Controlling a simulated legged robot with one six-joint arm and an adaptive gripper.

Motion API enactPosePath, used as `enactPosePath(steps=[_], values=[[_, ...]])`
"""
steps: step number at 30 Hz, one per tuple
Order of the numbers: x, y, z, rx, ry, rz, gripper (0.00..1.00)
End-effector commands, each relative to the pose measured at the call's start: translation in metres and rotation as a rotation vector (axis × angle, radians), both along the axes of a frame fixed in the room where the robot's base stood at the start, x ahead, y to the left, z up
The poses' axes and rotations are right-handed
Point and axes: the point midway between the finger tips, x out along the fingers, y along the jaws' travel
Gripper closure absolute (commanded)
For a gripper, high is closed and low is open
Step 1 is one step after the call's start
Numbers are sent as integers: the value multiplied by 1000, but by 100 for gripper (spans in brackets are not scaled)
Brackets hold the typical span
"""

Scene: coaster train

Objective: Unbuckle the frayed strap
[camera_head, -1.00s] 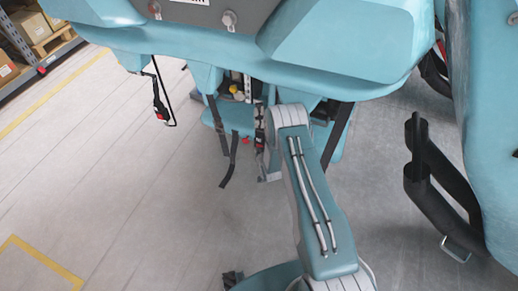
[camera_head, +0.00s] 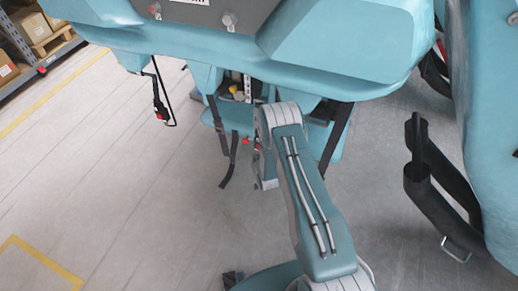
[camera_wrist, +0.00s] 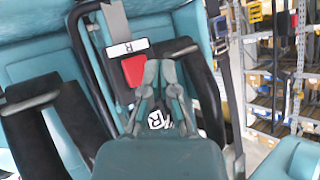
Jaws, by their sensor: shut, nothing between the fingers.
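In the wrist view a grey strap (camera_wrist: 115,18) runs down to a white-labelled plate (camera_wrist: 128,48) and a buckle with a red button (camera_wrist: 133,71). I cannot tell whether this strap is frayed. My gripper (camera_wrist: 161,66) is shut and empty, its fingertips just right of the red button; whether they touch it is unclear. In the head view my arm hides the gripper and much of the seat. A dark strap (camera_head: 229,165) hangs loose from the seat, left of my arm. Another dark strap (camera_head: 337,140) slants down to its right.
Teal train seats (camera_wrist: 40,70) with black padded restraints (camera_wrist: 62,140) crowd around the gripper. A black handle (camera_head: 440,190) juts from the teal body at right. Another strap with a red-buttoned buckle (camera_head: 160,108) hangs at left. Shelves (camera_wrist: 282,70) stand behind. The floor at left is clear.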

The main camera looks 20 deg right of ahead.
Motion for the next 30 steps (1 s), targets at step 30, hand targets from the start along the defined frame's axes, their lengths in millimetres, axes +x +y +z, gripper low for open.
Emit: enactPosePath(steps=[30], values=[[-25, 18, 0, 0, 1, -1, 100]])
